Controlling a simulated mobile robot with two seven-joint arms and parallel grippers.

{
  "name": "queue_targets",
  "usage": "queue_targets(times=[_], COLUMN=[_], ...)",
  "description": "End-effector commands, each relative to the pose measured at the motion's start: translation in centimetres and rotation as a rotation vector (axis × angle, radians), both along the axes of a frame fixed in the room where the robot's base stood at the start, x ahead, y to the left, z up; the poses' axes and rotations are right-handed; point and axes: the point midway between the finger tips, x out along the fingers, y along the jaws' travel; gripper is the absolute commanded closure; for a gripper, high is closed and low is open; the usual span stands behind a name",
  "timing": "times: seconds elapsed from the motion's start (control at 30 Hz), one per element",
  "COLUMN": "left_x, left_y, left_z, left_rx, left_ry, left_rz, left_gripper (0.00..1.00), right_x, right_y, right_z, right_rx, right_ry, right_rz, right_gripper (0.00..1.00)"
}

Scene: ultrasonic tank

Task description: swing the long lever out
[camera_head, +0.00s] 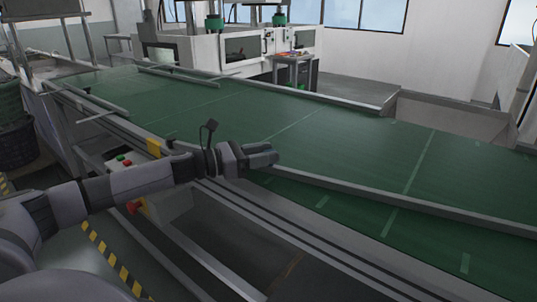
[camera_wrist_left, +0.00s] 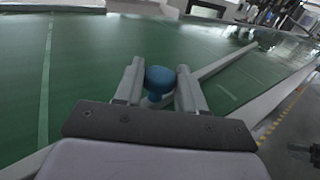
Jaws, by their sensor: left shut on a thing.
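My left gripper (camera_head: 262,155) reaches in from the left to the near edge of the green conveyor belt. In the left wrist view the two fingers (camera_wrist_left: 160,88) stand on either side of a round blue knob (camera_wrist_left: 158,78) and are shut on it. A long grey bar (camera_wrist_left: 226,60) runs from behind the right finger toward the upper right, over the belt. The knob cannot be made out in the head view. My right gripper is not in view.
A control box with a red button (camera_head: 134,207) sits below my left arm. White machines (camera_head: 245,50) stand at the back.

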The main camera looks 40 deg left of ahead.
Motion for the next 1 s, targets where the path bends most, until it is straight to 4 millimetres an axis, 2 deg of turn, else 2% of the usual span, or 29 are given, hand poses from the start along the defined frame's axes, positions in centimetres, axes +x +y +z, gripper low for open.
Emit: queue_targets(times=[0.03,0.33,0.7,1.0], left_x=[-0.6,-3.6,-6.0,-6.6], left_y=[0.0,-0.3,-0.3,-0.3], left_z=[-0.6,-0.6,-0.3,0.0], left_rx=[0.004,0.001,-0.001,-0.003], left_ry=[0.0,0.0,-0.001,-0.002], left_rz=[-0.026,-0.145,-0.225,-0.249], left_gripper=[1.0,1.0,1.0,1.0], right_x=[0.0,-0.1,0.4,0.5], right_y=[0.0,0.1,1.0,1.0], right_z=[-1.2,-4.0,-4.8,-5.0], right_rx=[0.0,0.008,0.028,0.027], right_ry=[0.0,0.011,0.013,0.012], right_rz=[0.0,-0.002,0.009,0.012], right_gripper=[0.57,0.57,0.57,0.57])
